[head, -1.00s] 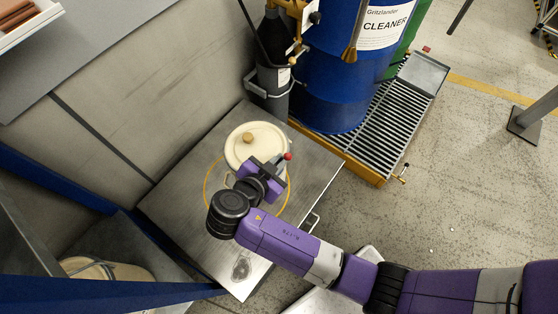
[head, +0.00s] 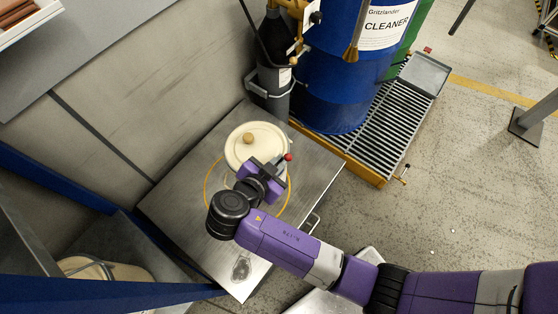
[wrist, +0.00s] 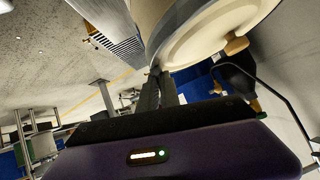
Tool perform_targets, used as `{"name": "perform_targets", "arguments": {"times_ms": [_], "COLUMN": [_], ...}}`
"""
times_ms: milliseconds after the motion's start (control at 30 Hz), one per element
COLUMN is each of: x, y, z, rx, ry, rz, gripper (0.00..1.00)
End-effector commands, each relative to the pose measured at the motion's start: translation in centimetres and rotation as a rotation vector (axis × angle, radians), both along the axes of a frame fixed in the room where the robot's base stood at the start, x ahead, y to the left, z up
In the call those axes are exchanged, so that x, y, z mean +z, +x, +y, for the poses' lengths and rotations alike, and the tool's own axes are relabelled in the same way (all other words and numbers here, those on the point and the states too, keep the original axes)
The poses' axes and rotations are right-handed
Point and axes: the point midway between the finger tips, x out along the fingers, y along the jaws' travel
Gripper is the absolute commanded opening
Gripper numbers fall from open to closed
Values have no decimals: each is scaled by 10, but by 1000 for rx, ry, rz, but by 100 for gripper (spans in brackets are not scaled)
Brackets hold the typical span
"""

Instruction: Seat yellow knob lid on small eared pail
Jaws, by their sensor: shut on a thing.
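The cream round lid (head: 262,133) with its tan-yellow knob (head: 247,138) is over the steel table. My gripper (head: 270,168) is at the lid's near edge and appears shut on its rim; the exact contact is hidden. In the wrist view the lid (wrist: 215,30) is at the top, its knob (wrist: 237,45) clear of my dark fingers (wrist: 157,85). A pale curved wall (wrist: 148,14), apparently the pail, lies beside the lid's shaded rim. From above, lid and gripper hide most of the pail; whether the lid sits flush cannot be told.
A yellow ring (head: 206,190) marks the steel table (head: 170,205). A dark cylinder (head: 272,75) and a blue drum (head: 330,85) stand behind, the drum on a grated tray (head: 385,125). Another pale round container (head: 120,272) is at lower left. The table's left part is clear.

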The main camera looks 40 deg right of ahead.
Motion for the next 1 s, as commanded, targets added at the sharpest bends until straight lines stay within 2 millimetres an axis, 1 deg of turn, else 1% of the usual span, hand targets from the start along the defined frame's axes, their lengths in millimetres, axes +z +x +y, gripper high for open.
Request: {"name": "perform_targets", "arguments": {"times_ms": [233,267,300,633,1000], "x": [-6,-4,-4,-3,12], "y": [0,0,0,-1,-10], "z": [0,0,0,1,20], "rx": [0,0,0,1,1], "ry": [0,0,0,0,0], "rz": [0,0,0,1,1], "gripper": [0,13,16,16,16]}}
